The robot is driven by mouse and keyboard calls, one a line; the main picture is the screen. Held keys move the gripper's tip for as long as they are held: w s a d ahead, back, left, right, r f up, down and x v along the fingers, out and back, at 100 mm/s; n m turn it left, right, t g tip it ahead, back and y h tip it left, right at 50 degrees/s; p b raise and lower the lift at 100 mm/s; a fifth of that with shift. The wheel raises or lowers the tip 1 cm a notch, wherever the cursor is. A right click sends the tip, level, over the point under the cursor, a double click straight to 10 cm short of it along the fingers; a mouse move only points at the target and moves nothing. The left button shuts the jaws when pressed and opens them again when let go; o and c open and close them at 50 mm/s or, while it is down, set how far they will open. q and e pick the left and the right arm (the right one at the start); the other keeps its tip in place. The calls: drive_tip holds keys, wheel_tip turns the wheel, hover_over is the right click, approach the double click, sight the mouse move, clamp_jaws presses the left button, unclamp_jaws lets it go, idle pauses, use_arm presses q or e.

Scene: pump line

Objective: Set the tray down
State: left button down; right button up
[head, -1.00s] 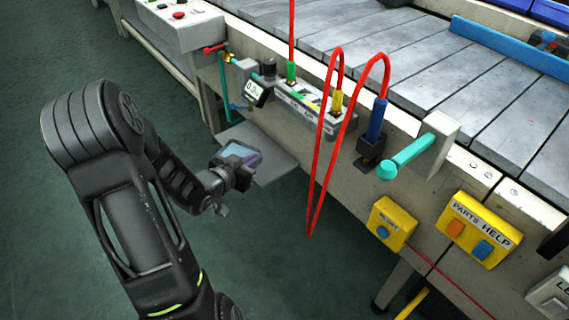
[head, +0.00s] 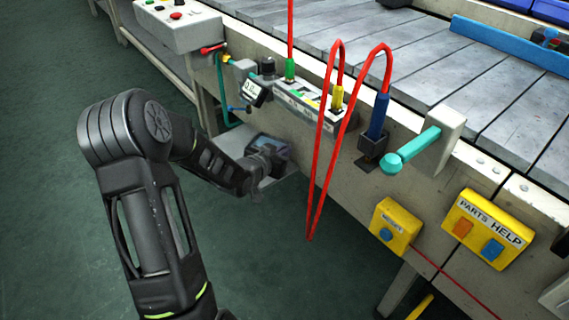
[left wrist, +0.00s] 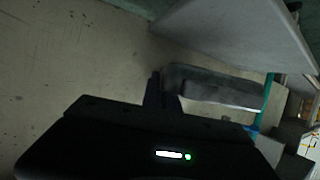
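A small dark grey tray (head: 271,146) with a bluish inside is at the end of my left arm, by the side of the conveyor frame. My left gripper (head: 257,165) is at its near side. In the left wrist view the grey tray (left wrist: 215,86) extends to the right from the dark fingers of my left gripper (left wrist: 161,92), which appear close together on its end. A pale grey shelf plate (head: 284,179) is below the tray in the head view, partly hidden by the gripper. I cannot tell whether the tray touches it. My right gripper is not in view.
The conveyor (head: 400,45) runs along the right. A red hose (head: 318,195) hangs in loops to the right of the tray. A small gauge (head: 254,93) and a valve block (head: 305,108) are above it. Green floor (head: 290,270) is free below.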

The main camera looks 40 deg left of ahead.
use_arm(q)
wheel_tip(320, 180, down, 4)
drive_tip(key=shift+f+b, duration=0.2)
drive_tip(key=shift+b, duration=0.8)
drive_tip(key=shift+w+f+b, duration=0.2)
drive_tip(key=shift+f+b, duration=0.05)
drive_tip(key=shift+b, duration=0.05)
drive_tip(key=shift+r, duration=0.1)
drive_tip(key=shift+f, duration=0.2)
drive_tip(key=c, duration=1.6)
unclamp_jaws()
drive_tip(key=shift+c, duration=0.2)
drive_tip(key=shift+r, duration=0.1)
